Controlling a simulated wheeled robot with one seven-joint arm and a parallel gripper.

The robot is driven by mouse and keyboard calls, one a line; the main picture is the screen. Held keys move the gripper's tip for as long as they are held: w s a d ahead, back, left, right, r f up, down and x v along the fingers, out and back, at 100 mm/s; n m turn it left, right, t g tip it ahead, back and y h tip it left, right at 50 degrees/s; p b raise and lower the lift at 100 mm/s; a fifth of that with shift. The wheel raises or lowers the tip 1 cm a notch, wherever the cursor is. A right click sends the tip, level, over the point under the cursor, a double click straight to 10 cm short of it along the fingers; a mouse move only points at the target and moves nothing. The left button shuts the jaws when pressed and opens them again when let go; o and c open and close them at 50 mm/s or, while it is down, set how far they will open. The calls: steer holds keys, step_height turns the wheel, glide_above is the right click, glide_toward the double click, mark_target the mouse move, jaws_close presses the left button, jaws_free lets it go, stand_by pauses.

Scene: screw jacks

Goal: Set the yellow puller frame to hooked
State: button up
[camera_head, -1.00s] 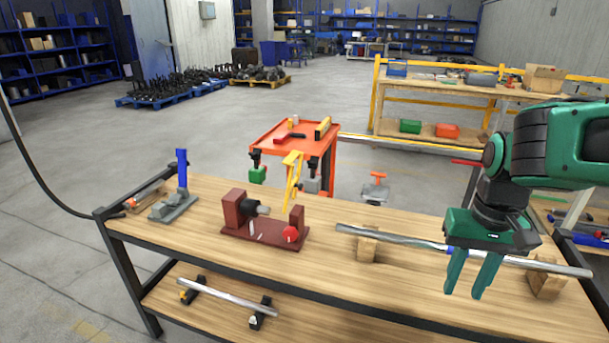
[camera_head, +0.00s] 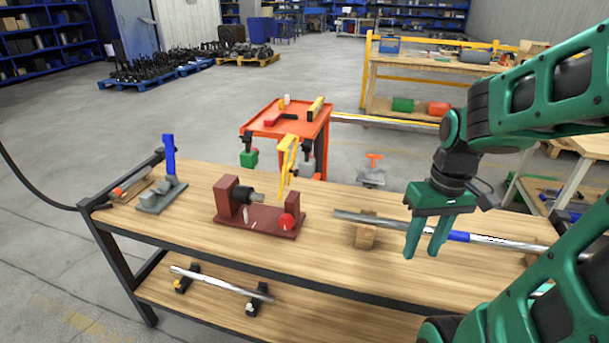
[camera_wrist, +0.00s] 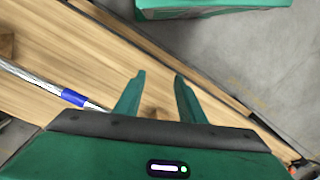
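My green gripper (camera_head: 423,250) is over the right part of the bench, well to the right of the frame. Its two fingers point down, apart and empty. In the wrist view my gripper (camera_wrist: 158,85) has its fingers spread over bare wood. The frame is not in the wrist view.
A dark red fixture (camera_head: 258,215) with a black cylinder and red knob stands mid-bench. A steel bar with a blue band (camera_head: 459,236) lies on wooden blocks near my gripper. A grey vise-like tool with a blue lever (camera_head: 169,155) is at left. The orange cart (camera_head: 300,125) stands behind.

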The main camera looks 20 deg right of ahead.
steer(key=w+a+f+n+y, duration=0.35)
steer(key=w+f+n, duration=0.3)
steer(key=w, duration=0.25)
steer(key=n+t+y, duration=0.7)
steer(key=t+y, duration=0.3)
steer(key=t, duration=0.1)
glide_toward(288, 169)
steer(key=shift+m, duration=0.25)
steer(key=w+a, duration=0.1)
steer(key=w, duration=0.1)
steer(key=w+a+f, duration=0.1)
steer(key=w+a, duration=0.1)
steer(key=shift+a+f, duration=0.1)
steer(key=shift+a, duration=0.1)
jaws_close()
steer(key=shift+d, duration=0.1)
